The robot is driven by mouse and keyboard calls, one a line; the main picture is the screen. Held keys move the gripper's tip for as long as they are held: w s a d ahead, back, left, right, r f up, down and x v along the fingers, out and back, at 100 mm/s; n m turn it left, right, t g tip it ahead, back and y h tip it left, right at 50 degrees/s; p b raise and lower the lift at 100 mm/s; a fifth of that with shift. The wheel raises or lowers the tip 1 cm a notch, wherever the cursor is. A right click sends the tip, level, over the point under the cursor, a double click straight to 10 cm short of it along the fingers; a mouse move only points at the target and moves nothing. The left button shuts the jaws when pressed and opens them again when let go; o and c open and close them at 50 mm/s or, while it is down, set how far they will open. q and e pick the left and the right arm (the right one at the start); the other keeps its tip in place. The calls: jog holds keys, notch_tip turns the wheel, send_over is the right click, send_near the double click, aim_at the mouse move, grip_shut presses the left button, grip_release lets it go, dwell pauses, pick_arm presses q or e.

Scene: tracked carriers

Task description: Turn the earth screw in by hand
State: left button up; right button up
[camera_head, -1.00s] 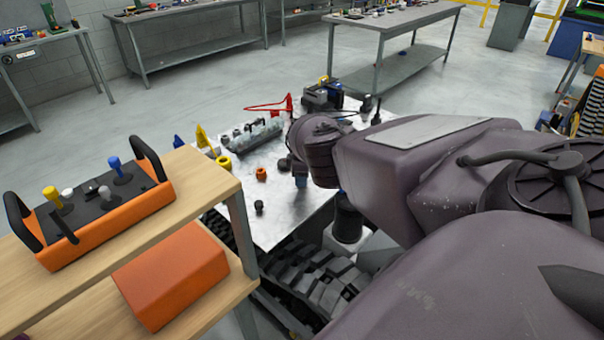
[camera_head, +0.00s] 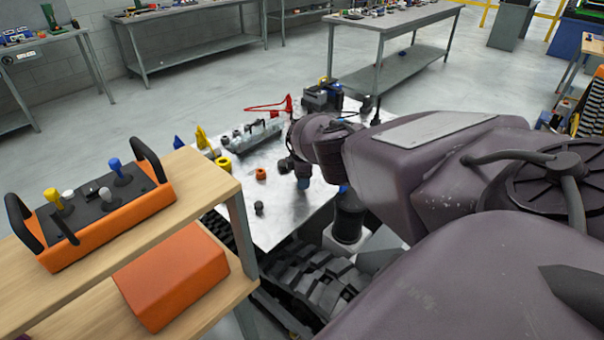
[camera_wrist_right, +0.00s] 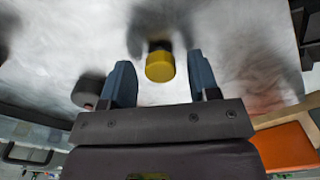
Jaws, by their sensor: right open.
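In the right wrist view a round yellow knob (camera_wrist_right: 160,67) on a dark stem stands above a shiny metal surface. I take it for the earth screw, but I cannot be sure. My right gripper (camera_wrist_right: 160,75) is open, with its blue fingers on either side of the knob and a gap on each side. In the head view my right gripper (camera_head: 294,169) hangs low over the metal table top (camera_head: 290,218); the yellow knob cannot be made out there. My left gripper is not in view.
An orange control box (camera_head: 105,218) is on a wooden shelf at left.

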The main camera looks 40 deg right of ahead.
jog(key=n, duration=0.4)
jog(key=shift+f+n, duration=0.1)
jog(key=shift+n, duration=0.2)
jog(key=n, duration=0.3)
jog(key=shift+b, duration=0.3)
jog(key=n+b, duration=0.1)
jog(key=n, duration=0.3)
jog(key=shift+f+n, duration=0.1)
jog(key=shift+n, duration=0.2)
jog(key=n, duration=0.3)
jog(key=shift+n+b, duration=0.3)
jog(key=shift+b, duration=0.05)
jog(key=n+b, duration=0.2)
jog(key=n, duration=0.6)
jog(key=shift+b, duration=0.4)
jog(key=shift+n, duration=0.8)
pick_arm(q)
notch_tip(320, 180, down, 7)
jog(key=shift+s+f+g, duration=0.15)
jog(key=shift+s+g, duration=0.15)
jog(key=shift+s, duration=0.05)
